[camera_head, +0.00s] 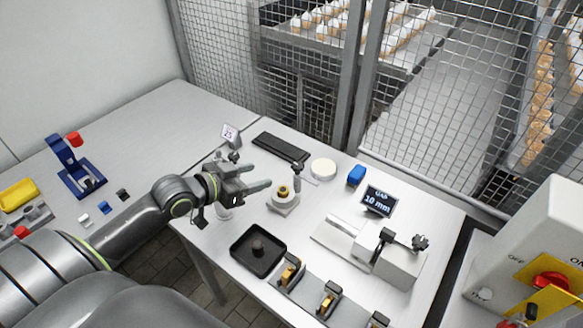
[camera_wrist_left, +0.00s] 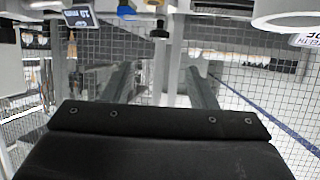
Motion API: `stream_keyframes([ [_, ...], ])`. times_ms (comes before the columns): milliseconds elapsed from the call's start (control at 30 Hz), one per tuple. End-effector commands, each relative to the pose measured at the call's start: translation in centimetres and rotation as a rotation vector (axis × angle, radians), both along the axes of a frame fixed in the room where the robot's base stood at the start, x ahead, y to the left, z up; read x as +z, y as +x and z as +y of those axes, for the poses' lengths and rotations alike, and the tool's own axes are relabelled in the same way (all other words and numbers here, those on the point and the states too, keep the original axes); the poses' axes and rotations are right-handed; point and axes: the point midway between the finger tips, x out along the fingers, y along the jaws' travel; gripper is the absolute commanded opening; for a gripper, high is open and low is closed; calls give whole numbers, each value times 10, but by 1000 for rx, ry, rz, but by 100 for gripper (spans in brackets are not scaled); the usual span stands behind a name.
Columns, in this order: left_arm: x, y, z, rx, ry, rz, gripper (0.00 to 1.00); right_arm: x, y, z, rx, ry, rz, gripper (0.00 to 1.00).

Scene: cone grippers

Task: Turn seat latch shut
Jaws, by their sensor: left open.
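A small light-grey seat fixture (camera_head: 284,205) stands on the table near the middle of the head view. It holds a yellow ring-shaped part with a dark centre (camera_head: 283,190). A dark knob on a short post (camera_head: 297,169) rises at its back; it looks like the latch, but its exact position is too small to tell. My left gripper (camera_head: 262,177) is open and empty, just left of the fixture and apart from it. In the left wrist view its two fingers (camera_wrist_left: 160,82) are spread, with a dark knob (camera_wrist_left: 159,31) beyond them. My right gripper is not in view.
A clamp device (camera_head: 400,262) and a 10 mm display (camera_head: 379,200) stand right. A black bar (camera_head: 281,147), cream disc (camera_head: 323,168) and blue block (camera_head: 356,175) lie behind. Mesh fencing closes the back.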

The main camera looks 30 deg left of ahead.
Motion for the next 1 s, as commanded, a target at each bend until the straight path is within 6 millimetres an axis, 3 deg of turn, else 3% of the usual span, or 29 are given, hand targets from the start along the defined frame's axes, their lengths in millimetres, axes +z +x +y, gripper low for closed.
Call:
stream_keyframes([
  [333,-21,52,-19,0,-7,0,52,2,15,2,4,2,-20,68],
  [600,-38,92,-33,-2,-4,1,52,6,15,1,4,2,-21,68],
  [1000,-49,112,-40,-3,2,2,52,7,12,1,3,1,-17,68],
])
